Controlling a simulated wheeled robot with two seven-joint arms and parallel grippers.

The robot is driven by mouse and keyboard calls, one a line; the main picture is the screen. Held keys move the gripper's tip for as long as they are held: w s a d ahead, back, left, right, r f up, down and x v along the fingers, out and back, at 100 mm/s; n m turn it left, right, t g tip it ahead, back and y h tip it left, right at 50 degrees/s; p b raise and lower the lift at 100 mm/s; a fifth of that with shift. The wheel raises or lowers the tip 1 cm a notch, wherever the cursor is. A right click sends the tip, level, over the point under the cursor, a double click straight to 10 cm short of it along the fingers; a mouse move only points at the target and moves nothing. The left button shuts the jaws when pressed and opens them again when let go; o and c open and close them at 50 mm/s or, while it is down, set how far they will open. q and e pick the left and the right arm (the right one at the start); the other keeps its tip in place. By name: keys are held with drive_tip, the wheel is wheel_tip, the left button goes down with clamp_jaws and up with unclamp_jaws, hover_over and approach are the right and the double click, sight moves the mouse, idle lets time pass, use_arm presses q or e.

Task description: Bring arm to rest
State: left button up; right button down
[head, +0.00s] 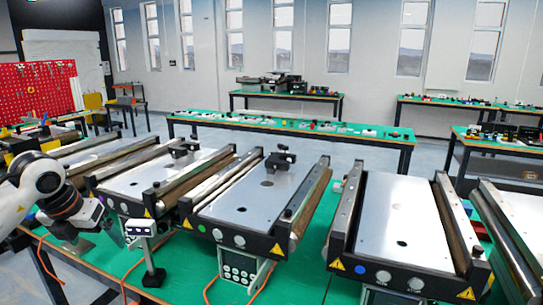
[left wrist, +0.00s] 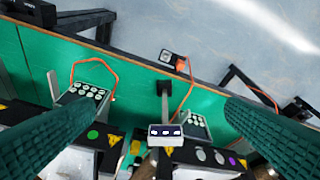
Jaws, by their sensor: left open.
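My left gripper (head: 98,242) hangs at the lower left of the head view, fingers pointing down near the front of the green table. In the left wrist view its two green ribbed fingers (left wrist: 160,128) are wide apart, with nothing held between them. A small white display box (head: 140,227) on a dark stand is just right of the gripper. In the left wrist view this box (left wrist: 166,130) appears between the fingers, apart from both. My right gripper is in neither view.
Several mini conveyors, including a middle one (head: 250,198) and a right one (head: 398,220), stand on the green table (head: 180,275). Keypad boxes (head: 240,265) and orange cables are at the front edge. Grey floor (left wrist: 215,45) lies beyond the table edge.

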use_arm(q)
drive_tip(key=d+f+m+h, duration=0.35)
drive_tip(key=d+h, duration=0.55)
drive_tip(key=d, duration=1.1)
drive_tip(key=s+d+r+n+t+h, duration=0.5)
drive_tip(key=d+n+t+h, duration=0.1)
drive_tip(key=d+h, duration=0.35)
drive_tip(key=s+a+f+n+t+y, duration=0.25)
drive_tip(key=a+f+n+y, duration=0.65)
drive_tip(key=n, duration=0.5)
drive_tip(key=s+a+f+n+t+y, duration=0.1)
drive_tip(key=a+f+n+t+y, duration=0.35)
drive_tip(key=n+y, duration=0.8)
drive_tip(key=s+f+n+g+h, duration=0.3)
drive_tip(key=s+f+n+g, duration=0.2)
drive_tip(key=s+f+g, duration=1.2)
drive_tip(key=s+f+t, duration=0.1)
drive_tip(key=s+f, duration=0.2)
drive_tip(key=f, duration=1.1)
drive_tip(key=s+f+t, duration=0.1)
drive_tip(key=s+f, duration=0.3)
drive_tip(key=f, duration=1.1)
drive_tip(key=s+a+f+g, duration=0.1)
drive_tip(key=s+a+f, duration=0.1)
drive_tip(key=s+f, duration=1.2)
drive_tip(key=shift+s+a+f+g, duration=0.2)
drive_tip(key=shift+s+a+g, duration=0.1)
drive_tip(key=shift+s, duration=0.4)
